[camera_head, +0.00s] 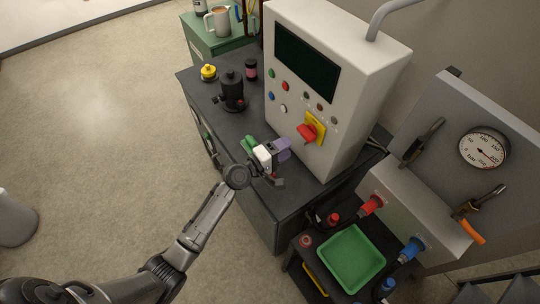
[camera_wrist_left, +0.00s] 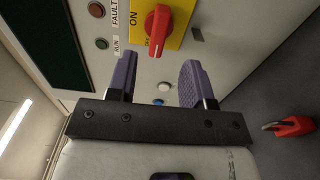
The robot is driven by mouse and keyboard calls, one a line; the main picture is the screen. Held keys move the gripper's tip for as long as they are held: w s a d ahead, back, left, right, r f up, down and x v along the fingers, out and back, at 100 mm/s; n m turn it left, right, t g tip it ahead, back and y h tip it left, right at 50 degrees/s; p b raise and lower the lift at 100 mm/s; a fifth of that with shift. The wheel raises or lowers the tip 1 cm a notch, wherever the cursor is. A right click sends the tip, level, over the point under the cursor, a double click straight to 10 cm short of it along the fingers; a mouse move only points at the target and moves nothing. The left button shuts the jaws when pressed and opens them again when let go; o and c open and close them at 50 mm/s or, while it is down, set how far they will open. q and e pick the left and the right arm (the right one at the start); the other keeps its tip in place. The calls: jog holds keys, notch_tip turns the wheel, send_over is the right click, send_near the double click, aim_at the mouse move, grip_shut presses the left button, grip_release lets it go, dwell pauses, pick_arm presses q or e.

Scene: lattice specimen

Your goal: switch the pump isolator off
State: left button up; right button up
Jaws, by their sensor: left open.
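The pump isolator is a red rotary handle (camera_head: 306,132) on a yellow plate (camera_head: 318,124), on the front of the white cabinet (camera_head: 345,100). In the left wrist view the handle (camera_wrist_left: 158,28) stands at the top middle, and the word ON shows on the plate to its left. My left gripper (camera_head: 284,146) is open, with purple fingers pointing at the cabinet front. In the left wrist view its fingertips (camera_wrist_left: 160,62) are spread, with nothing between them; the handle lies beyond them, apart. My right gripper is not in view.
The cabinet has a dark screen (camera_head: 307,62) and several round buttons near the isolator. A black fitting (camera_head: 232,92) stands on the dark bench to the left. A green tray (camera_head: 350,260) and a gauge panel (camera_head: 437,125) lie to the right. A red object (camera_wrist_left: 290,126) with a metal loop shows at right.

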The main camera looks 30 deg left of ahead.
pick_arm(q)
jog(key=shift+v, duration=2.75)
